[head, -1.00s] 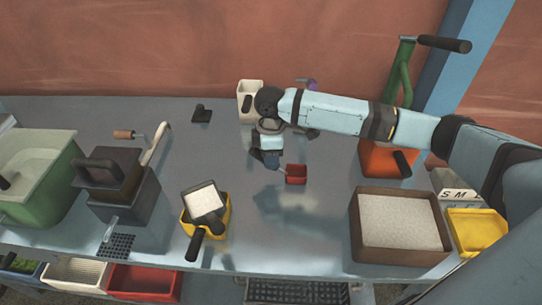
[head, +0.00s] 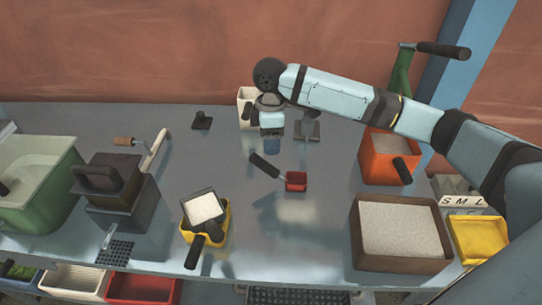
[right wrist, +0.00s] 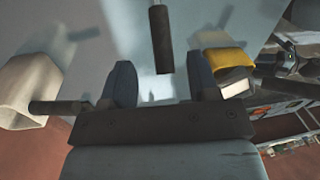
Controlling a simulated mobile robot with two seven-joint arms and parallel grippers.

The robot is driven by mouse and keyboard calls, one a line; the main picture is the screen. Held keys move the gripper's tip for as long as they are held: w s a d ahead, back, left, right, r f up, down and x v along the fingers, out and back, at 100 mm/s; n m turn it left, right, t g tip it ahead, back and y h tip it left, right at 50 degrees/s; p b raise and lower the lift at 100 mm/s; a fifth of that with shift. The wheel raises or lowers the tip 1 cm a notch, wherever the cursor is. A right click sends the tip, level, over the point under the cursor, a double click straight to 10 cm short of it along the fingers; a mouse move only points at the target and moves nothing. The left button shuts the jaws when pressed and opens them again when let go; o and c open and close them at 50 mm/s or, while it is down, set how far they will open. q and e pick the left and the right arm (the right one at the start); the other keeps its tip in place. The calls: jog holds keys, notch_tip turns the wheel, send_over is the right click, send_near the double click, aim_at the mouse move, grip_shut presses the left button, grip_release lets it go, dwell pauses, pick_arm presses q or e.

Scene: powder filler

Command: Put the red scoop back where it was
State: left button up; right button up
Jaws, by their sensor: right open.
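The red scoop (head: 295,182) lies on the grey bench in the head view, its dark handle (head: 264,165) pointing up and left. My right gripper (head: 272,146) is just behind the handle, open and empty, apart from it. In the right wrist view the dark handle (right wrist: 160,40) shows beyond the gap between the two blue fingers of my right gripper (right wrist: 161,78). My left gripper is not in view.
A cream container (head: 246,97) and a dark stand (head: 308,129) are close to my right gripper. A yellow container (head: 222,222) with a white-filled scoop is at front left. An orange container (head: 375,165) and a brown tray (head: 355,235) of white powder are on the right.

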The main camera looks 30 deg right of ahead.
jog(key=shift+w+d+r, duration=0.1)
jog(key=shift+w+r, duration=0.05)
jog(key=shift+r, duration=0.9)
jog(key=shift+w+d+r, duration=0.1)
jog(key=shift+w+r, duration=0.05)
jog(key=shift+r, duration=0.9)
jog(key=shift+a+f, duration=0.1)
